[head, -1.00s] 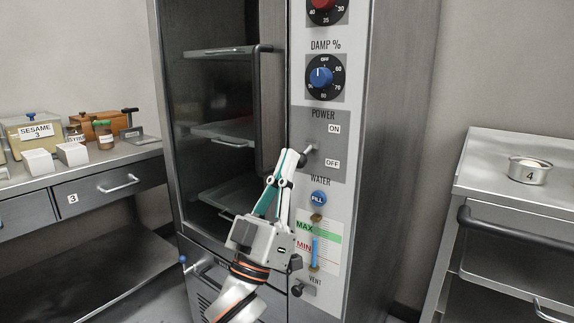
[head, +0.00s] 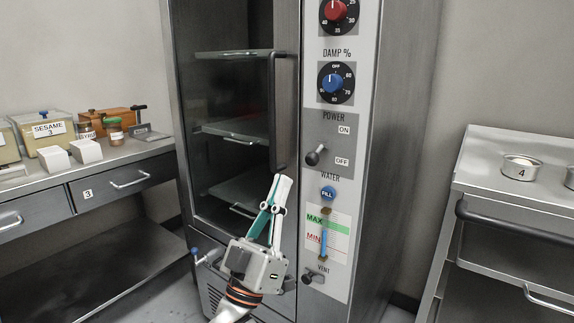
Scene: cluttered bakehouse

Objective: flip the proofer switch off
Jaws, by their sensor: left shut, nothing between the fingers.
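The proofer's power switch (head: 317,154) is a short grey lever with a dark ball end, on the grey POWER panel of the proofer (head: 371,110) in the head view. Its ball end leans down, about level with the OFF label (head: 342,161) and below the ON label (head: 344,130). My left gripper (head: 283,179) is shut and empty. It points up in front of the lower proofer door, below and left of the lever, and apart from it in the picture. My right gripper is not in view.
Above the switch are a blue damp dial (head: 334,83) and a red dial (head: 337,10). Below are a blue FILL button (head: 328,193) and the vent lever (head: 308,279). The vertical door handle (head: 279,110) stands close left. Counters flank the proofer.

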